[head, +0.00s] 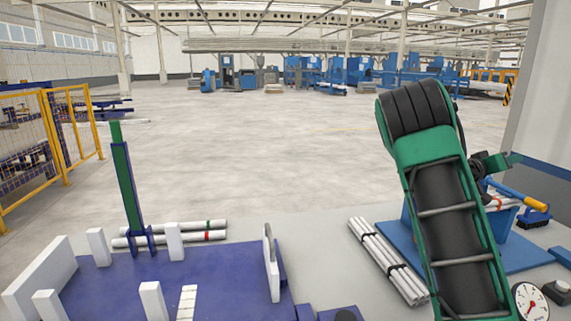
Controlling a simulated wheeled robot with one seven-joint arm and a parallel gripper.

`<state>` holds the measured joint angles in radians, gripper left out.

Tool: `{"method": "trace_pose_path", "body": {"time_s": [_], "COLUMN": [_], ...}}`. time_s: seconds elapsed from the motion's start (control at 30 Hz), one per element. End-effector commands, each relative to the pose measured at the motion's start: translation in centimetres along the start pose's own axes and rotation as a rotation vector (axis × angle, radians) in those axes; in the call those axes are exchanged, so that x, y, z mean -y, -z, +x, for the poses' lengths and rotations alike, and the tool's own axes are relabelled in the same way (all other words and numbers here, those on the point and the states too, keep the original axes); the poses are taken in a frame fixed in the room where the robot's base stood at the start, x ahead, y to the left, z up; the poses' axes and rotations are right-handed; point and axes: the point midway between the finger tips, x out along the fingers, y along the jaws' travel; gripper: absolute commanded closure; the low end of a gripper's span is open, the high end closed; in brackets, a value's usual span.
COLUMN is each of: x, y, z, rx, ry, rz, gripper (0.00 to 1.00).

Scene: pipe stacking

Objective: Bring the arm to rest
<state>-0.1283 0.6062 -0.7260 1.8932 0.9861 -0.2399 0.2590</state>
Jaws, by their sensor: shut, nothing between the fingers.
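My green and black arm (450,215) rises from the bottom right to a bent black joint at its top. The rest of the arm is largely hidden behind this part. I cannot make out my gripper's fingers. A dark part with a green tip (492,165) shows just right of the arm; I cannot tell whether it belongs to the arm or to the blue stand behind. A strapped bundle of pipes (388,260) lies on the floor left of my arm.
The purple platform (105,285) carries white uprights and a green post (127,185). Yellow fencing (70,130) is far left. The middle floor is clear.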

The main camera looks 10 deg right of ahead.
Motion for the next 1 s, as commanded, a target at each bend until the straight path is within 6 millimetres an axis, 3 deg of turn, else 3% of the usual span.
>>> {"method": "trace_pose_path", "body": {"time_s": [0.13, 0.2, 0.37, 0.6, 0.77, 1.0], "x": [-1.1, -1.7, -2.6, -3.6, -4.8, -8.3], "y": [-3.0, -5.5, -11.7, -18.2, -21.0, -23.9], "z": [0.0, -0.5, -3.5, -11.7, -18.6, -29.9], "rx": [0.110, 0.204, 0.448, 0.757, 0.918, 1.089], "ry": [0.034, 0.070, 0.191, 0.419, 0.593, 0.865], "rz": [0.027, 0.047, 0.087, 0.104, 0.082, -0.005], "gripper": [1.00, 1.00, 1.00, 1.00, 1.00, 1.00]}}
